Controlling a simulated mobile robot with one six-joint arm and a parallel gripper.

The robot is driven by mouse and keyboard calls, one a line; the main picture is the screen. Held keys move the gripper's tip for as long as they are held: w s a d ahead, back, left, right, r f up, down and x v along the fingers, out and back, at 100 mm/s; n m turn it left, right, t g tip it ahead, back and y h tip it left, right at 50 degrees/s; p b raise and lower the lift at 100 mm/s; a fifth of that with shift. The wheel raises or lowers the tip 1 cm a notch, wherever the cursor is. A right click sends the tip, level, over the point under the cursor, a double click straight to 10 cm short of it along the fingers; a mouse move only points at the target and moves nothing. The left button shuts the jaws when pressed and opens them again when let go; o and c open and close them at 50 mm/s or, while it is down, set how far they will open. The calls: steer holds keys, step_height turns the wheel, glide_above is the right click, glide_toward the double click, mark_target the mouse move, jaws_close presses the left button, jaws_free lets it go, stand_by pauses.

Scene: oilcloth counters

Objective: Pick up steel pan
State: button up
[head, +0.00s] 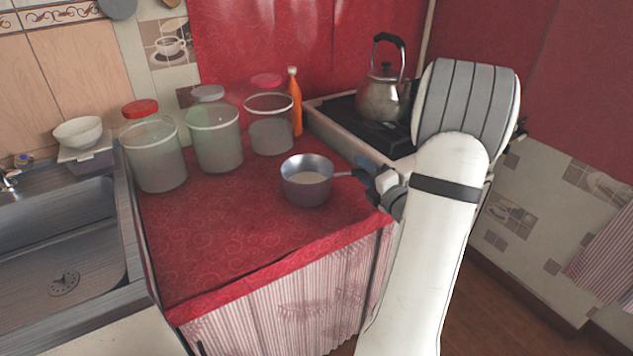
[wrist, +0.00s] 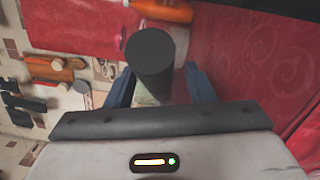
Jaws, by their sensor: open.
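The steel pan (head: 306,191) stands upright on the red oilcloth counter (head: 225,245) in the head view, near its right side. Its handle points right, towards my gripper (head: 369,180), which is at the handle's far end. The handle's tip is hidden by the gripper or merges with it. In the wrist view my gripper (wrist: 160,86) is open, with bluish fingers on both sides of a dark cylinder (wrist: 151,58). The cylinder may be the handle's end; I cannot tell whether the fingers touch it. The pan's bowl is not recognisable there.
Several clear jars (head: 155,160) and an orange bottle (head: 295,105) stand behind the pan. A kettle (head: 383,95) sits on the stove (head: 365,130) at the back right. A sink (head: 60,250) is at the left. The front of the counter is clear.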

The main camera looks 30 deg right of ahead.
steer(key=shift+c, duration=0.4)
jaws_close()
stand_by(0.9)
